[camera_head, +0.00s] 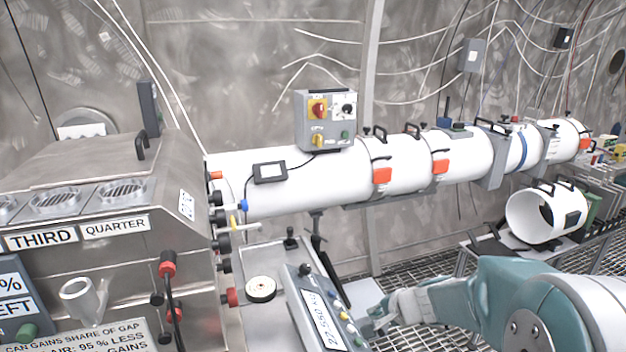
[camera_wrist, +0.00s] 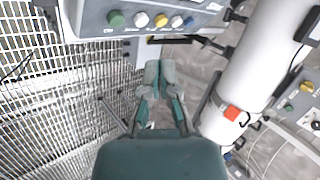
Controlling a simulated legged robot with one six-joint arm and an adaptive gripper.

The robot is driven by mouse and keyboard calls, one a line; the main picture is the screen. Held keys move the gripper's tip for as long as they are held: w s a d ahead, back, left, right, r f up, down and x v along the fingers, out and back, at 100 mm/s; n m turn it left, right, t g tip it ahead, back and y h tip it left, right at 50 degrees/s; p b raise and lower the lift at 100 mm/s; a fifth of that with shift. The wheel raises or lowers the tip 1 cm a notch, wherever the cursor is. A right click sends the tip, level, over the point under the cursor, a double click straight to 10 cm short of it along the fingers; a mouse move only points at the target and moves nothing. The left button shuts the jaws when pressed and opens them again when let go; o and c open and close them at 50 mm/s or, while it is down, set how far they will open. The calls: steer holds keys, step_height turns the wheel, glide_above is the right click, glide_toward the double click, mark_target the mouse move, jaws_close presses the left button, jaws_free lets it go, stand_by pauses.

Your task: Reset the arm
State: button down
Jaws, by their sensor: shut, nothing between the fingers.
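My arm (camera_head: 490,295) reaches in from the lower right in the head view, teal and grey. My gripper (camera_head: 374,322) is at its left end, close beside the sloped control panel (camera_head: 318,308) marked 22 550 kg. In the wrist view my gripper (camera_wrist: 160,68) is shut and empty, its fingertips together. The same panel shows at the top of the wrist view (camera_wrist: 185,8), with green, white, yellow and blue buttons just beyond the fingertips. I cannot tell whether the fingertips touch it.
A long white tube (camera_head: 300,185) with orange latches and a grey switch box (camera_head: 326,120) runs behind. A steel cabinet (camera_head: 100,190) stands left. A short white cylinder (camera_head: 540,213) sits on a rack at right. The floor is metal grating (camera_wrist: 60,110).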

steer(key=s+a+r+n+g, duration=0.1)
steer(key=s+a+r+n, duration=0.1)
steer(key=s+r+n, duration=0.3)
steer(key=s+a+r+n, duration=0.1)
steer(key=s+a+r, duration=0.1)
steer(key=s+r, duration=0.35)
steer(key=s+d+n+h, duration=0.2)
steer(key=s, duration=0.5)
steer(key=s+d+r+n+h, duration=0.1)
steer(key=s+d+n+h, duration=0.1)
steer(key=s, duration=0.5)
steer(key=shift+s+d+r+n+h, duration=0.25)
steer(key=shift+s+d+n+h, duration=0.05)
steer(key=shift+h, duration=0.1)
